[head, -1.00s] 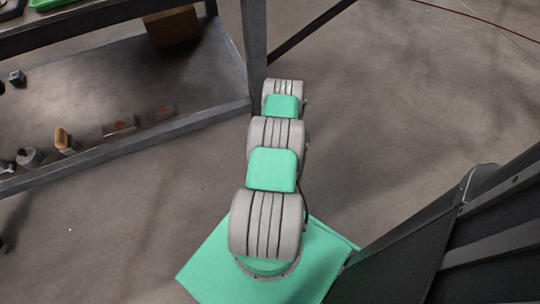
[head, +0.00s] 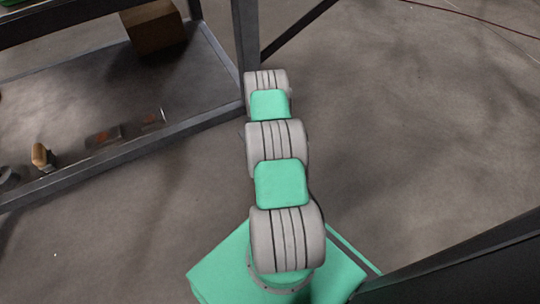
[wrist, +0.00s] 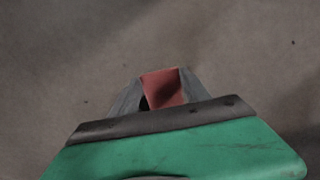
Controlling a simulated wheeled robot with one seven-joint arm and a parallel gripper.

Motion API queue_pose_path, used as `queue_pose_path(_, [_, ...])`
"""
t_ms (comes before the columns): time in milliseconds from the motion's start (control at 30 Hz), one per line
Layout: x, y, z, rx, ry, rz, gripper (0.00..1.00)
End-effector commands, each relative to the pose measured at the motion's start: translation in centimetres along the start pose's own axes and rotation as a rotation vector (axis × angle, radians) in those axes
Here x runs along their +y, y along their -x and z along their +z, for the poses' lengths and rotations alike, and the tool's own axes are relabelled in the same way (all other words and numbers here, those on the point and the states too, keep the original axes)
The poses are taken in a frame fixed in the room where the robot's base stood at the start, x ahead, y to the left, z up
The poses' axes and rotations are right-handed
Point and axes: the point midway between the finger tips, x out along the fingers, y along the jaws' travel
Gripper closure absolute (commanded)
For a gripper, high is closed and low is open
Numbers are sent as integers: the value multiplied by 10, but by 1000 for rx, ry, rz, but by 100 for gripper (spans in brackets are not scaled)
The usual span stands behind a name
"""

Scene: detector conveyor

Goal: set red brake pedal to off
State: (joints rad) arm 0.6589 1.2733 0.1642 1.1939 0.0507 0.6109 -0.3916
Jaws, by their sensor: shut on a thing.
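A red piece (wrist: 163,88), which looks like part of the brake pedal, sits between the fingers of my gripper (wrist: 160,84) in the wrist view. My gripper is shut on it. The rest of the pedal and whatever it is joined to are hidden, so I cannot tell its setting. In the head view my arm stretches away from me, and neither the gripper nor the pedal shows there.
A dark metal frame with a low shelf (head: 75,95) stands at the left. On it are a brown box (head: 152,27) and several small parts. A dark frame (head: 460,262) is at the lower right. The grey floor (head: 420,110) at the right is clear.

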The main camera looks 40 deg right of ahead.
Motion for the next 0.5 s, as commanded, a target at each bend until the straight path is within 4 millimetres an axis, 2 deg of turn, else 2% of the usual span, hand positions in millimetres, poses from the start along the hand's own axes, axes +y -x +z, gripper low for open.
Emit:
queue_pose_path(67, [-2,1,-3,6,6,-3,100])
queue_pose_path(100, [-2,1,-3,6,6,-4,43])
queue_pose_path(333, [2,1,-1,5,-1,-4,24])
queue_pose_path(500, [2,1,0,4,-3,-3,24])
